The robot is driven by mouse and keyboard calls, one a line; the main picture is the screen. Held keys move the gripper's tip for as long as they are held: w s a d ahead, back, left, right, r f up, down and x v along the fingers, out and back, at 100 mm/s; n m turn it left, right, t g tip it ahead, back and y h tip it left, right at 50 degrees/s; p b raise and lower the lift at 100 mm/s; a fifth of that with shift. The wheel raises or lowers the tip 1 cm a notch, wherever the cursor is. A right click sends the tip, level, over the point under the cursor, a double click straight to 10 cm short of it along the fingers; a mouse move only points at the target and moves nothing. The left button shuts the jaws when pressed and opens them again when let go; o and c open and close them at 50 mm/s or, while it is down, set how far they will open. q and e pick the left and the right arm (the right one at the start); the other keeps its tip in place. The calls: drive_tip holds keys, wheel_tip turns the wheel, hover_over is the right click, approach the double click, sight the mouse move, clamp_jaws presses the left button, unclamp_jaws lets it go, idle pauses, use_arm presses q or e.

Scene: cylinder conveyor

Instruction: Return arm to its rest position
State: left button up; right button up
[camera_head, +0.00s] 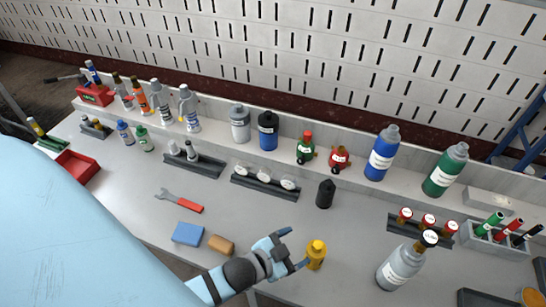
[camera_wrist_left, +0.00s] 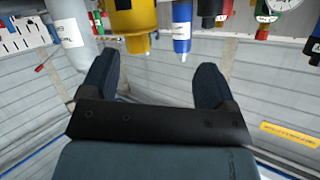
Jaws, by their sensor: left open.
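My left gripper (camera_head: 291,250) reaches in over the front edge of the table, its fingers apart. In the left wrist view its two dark fingers (camera_wrist_left: 152,88) are spread with nothing between them. A yellow cylinder-shaped bottle (camera_head: 316,254) stands just to the right of the gripper in the head view; whether they touch is hard to tell. It also shows beyond the fingers in the left wrist view (camera_wrist_left: 132,28). My light blue arm covers the lower left of the head view. The right gripper is not seen.
A blue block (camera_head: 187,233) and a tan block (camera_head: 221,245) lie left of the gripper. A wrench (camera_head: 178,200) lies behind them. A black bottle (camera_head: 325,193) and a silver bottle (camera_head: 401,264) stand nearby. Several bottles line the back shelf. The middle of the grey table (camera_head: 270,215) is clear.

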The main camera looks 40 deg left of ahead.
use_arm(q)
drive_tip(key=s+f+n, duration=0.1)
drive_tip(key=s+a+f+n+g, duration=0.1)
drive_tip(key=s+f, duration=0.1)
drive_tip(key=s+a+f+n+g+y, duration=0.1)
drive_tip(key=s, duration=0.1)
drive_tip(key=shift+a+f+n, duration=0.2)
drive_tip(key=shift+f+n, duration=0.1)
drive_tip(key=shift+n, duration=0.1)
drive_tip(key=r+p, duration=0.5)
drive_tip(key=shift+a, duration=0.2)
idle(0.4)
